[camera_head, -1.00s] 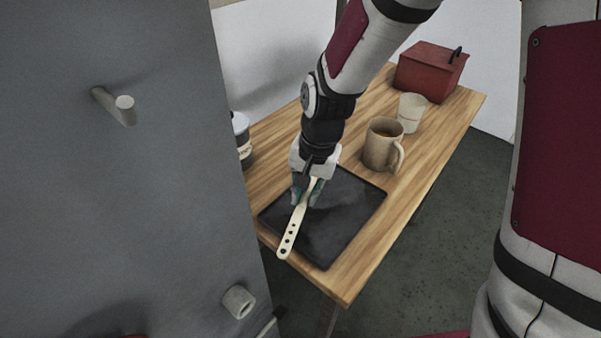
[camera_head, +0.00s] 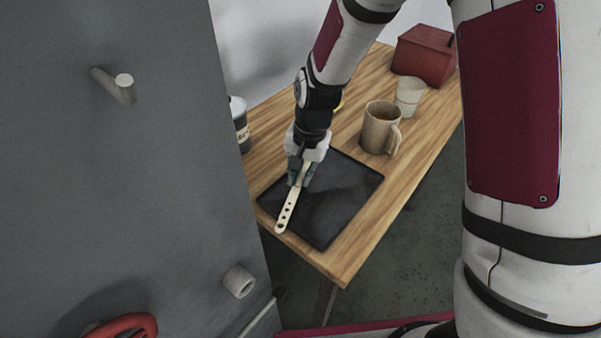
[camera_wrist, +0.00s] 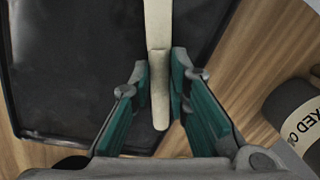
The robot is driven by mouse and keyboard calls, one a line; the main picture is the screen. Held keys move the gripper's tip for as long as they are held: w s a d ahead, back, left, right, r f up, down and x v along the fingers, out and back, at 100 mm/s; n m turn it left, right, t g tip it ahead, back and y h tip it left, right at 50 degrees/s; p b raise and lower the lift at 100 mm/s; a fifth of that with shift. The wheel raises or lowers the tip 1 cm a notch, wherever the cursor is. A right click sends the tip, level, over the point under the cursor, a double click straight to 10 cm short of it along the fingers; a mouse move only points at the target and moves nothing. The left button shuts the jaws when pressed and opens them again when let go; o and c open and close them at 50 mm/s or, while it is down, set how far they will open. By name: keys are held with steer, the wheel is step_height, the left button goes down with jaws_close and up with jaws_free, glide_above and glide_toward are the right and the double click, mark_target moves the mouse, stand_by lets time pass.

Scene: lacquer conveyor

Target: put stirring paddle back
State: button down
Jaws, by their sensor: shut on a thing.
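The stirring paddle (camera_head: 286,212) is a pale, flat stick with several dark holes toward its near end. My gripper (camera_head: 302,178) is shut on it, over the dark tray (camera_head: 345,190) on the wooden table. In the wrist view the paddle (camera_wrist: 158,50) runs between the two green-padded fingers of my gripper (camera_wrist: 160,85). The tray (camera_wrist: 75,70) shows behind it. I cannot tell whether the paddle touches the tray.
A mug (camera_head: 378,128), a pale cup (camera_head: 408,97) and a red box (camera_head: 425,55) stand on the table (camera_head: 330,262). A labelled jar (camera_head: 240,125) stands at the left edge. A grey panel (camera_head: 100,190) with a peg (camera_head: 117,86) and a red wheel (camera_head: 120,327) fills the left.

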steer(key=shift+f, duration=0.2)
steer(key=c, duration=1.5)
jaws_free()
steer(key=shift+c, duration=0.2)
step_height(320, 180, up, 12)
steer(key=d, duration=0.1)
steer(key=s+d+r+n+t, duration=0.2)
steer(key=s+d+r, duration=0.65)
steer(key=r, duration=0.25)
steer(key=s+d+r+n+t, duration=0.1)
steer(key=s+d, duration=0.1)
steer(key=s, duration=0.4)
steer(key=s+d+r+n+t+h, duration=0.1)
steer(key=s+d+r, duration=0.1)
steer(key=s, duration=0.4)
steer(key=shift+s+d+n, duration=0.25)
steer(key=shift+d+n, duration=0.15)
steer(key=shift+d, duration=0.45)
steer(key=shift+r, duration=0.15)
